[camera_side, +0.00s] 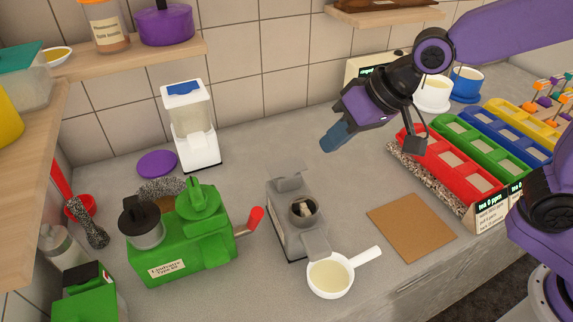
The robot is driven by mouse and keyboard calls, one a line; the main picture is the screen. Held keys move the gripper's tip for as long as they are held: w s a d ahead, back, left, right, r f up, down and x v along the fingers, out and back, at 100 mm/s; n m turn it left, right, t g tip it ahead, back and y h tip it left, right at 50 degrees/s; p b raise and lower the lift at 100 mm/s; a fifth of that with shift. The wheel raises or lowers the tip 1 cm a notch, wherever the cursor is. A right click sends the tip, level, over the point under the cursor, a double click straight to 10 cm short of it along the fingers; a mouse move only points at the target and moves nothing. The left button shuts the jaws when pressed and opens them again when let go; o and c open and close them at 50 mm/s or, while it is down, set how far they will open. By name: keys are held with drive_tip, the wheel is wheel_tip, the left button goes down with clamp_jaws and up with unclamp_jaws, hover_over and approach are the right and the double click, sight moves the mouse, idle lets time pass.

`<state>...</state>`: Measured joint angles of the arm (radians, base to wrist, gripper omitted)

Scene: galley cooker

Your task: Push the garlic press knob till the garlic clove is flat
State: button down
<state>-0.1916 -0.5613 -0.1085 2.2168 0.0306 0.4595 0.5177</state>
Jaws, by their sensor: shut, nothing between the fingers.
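A grey press-like device (285,232) stands on the counter in the middle, and I take it to be the garlic press. Its round well (303,203) is open at the top, and a small pale piece (304,210), probably the garlic clove, shows inside. How flat the piece is cannot be told. A grey plate (289,182) stands up at the back of the device; I cannot make out a clear knob. My gripper (334,139) is shut and empty, above and to the right of the device, apart from it, with its fingers slanting down to the left.
A white cup with a handle (330,278) sits in front of the device. A green machine (180,245) with a red-tipped lever (256,216) stands to the left. A brown mat (411,227) lies to the right, before red, green, blue and yellow racks (437,173). Counter behind the device is clear.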

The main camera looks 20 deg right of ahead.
sight(291, 167)
drive_tip(key=w+a+r+m+t, duration=0.2)
drive_tip(key=w+a+r+m, duration=0.1)
drive_tip(key=w+a+m, duration=0.1)
drive_tip(key=shift+w+a+r+t+y, duration=0.4)
drive_tip(key=shift+w+a, duration=0.15)
drive_tip(key=shift+w, duration=0.4)
drive_tip(key=shift+f, duration=0.1)
drive_tip(key=shift+f, duration=4.35)
drive_tip(key=shift+f, duration=0.1)
drive_tip(key=shift+f, duration=0.35)
